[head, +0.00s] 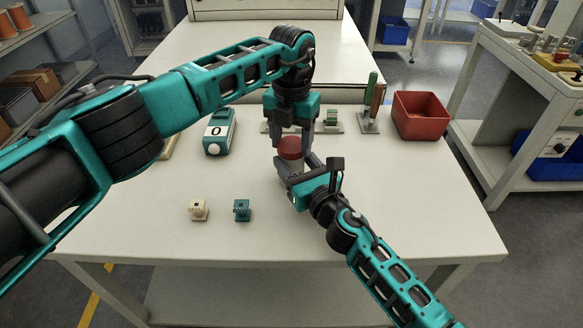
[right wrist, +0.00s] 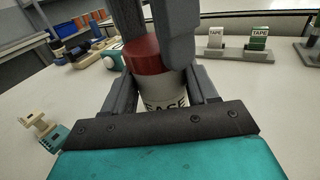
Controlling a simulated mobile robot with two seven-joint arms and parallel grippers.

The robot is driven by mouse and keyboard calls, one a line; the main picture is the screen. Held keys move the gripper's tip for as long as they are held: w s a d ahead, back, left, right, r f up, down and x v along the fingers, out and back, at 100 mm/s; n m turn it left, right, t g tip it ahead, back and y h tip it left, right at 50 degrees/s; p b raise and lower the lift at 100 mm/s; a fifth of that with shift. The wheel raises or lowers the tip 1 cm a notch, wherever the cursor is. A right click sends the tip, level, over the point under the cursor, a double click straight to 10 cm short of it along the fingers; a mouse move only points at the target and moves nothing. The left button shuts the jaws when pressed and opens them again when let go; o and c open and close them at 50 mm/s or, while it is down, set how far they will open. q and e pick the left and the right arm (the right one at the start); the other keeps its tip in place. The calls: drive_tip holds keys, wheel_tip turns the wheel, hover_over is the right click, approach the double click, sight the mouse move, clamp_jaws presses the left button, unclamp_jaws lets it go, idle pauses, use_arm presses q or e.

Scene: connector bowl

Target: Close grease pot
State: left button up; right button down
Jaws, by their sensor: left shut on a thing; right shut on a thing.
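The grease pot (head: 291,168) stands upright on the table, a pale pot with a red lid (head: 290,148) on top. In the right wrist view the pot (right wrist: 166,92) shows part of its lettering, and the red lid (right wrist: 143,62) sits on its top; whether it is fully seated I cannot tell. My right gripper (head: 298,180) is shut on the pot's body from the front right. My left gripper (head: 291,141) points down from above and is shut on the red lid. The left fingers hide part of the lid in the right wrist view.
A cream connector (head: 198,210) and a teal connector (head: 242,210) lie at the front left. A teal labelled device (head: 219,132) stands left of the pot. A red bin (head: 420,115) and a tool stand (head: 370,122) are at the back right. The front right table is clear apart from my right arm.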

use_arm(q)
drive_tip(key=o, duration=1.2)
drive_tip(key=shift+c, duration=0.2)
wheel_tip(320, 180, up, 4)
drive_tip(key=shift+r, duration=0.25)
drive_tip(key=shift+c, duration=0.2)
wheel_tip(320, 180, up, 4)
drive_tip(key=shift+f, duration=0.25)
